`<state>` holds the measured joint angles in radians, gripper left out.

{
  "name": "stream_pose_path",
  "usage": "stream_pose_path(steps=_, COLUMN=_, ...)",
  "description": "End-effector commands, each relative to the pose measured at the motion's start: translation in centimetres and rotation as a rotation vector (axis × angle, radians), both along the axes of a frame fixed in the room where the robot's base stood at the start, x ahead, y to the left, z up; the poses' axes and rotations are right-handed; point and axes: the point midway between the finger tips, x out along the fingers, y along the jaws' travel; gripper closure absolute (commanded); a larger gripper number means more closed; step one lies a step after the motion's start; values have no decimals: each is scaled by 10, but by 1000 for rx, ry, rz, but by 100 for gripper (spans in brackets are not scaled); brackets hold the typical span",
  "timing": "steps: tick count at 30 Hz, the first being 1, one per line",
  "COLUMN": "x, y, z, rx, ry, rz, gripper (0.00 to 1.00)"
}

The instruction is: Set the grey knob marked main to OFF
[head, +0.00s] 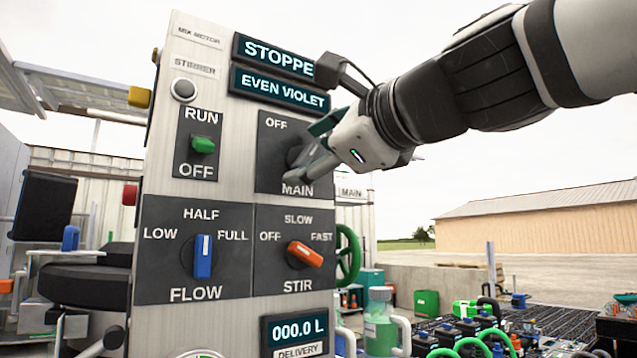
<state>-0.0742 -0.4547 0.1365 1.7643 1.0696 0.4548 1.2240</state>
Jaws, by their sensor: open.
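The grey main knob (294,156) sits on a dark plate on the control panel, with OFF at its upper left and MAIN below. Only a sliver of the knob shows, so its pointer direction is hidden. My gripper (309,150) comes in from the right, with one finger above the knob and one below it. The fingers are open at the knob; I cannot tell whether they touch it.
Nearby are a green RUN/OFF switch (203,145), a blue FLOW knob (203,257) pointing up and an orange STIR knob (305,253). Displays above read STOPPE (274,56) and EVEN VIOLET (280,92); the lower display (296,330) reads 000.0 L.

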Motion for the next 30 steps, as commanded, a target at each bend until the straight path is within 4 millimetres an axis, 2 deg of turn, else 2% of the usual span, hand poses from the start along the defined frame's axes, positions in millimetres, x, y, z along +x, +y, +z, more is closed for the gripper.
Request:
stream_pose_path(steps=11, x=6, y=4, z=0, rx=0, ry=0, rz=0, gripper=42)
stream_pose_path(steps=12, x=6, y=4, z=0, rx=0, ry=0, rz=0, gripper=44)
stream_pose_path(steps=18, x=6, y=4, z=0, rx=0, ry=0, rz=0, gripper=89)
stream_pose_path(steps=30, x=6, y=4, z=-1, rx=-40, ry=-28, rz=1, gripper=90)
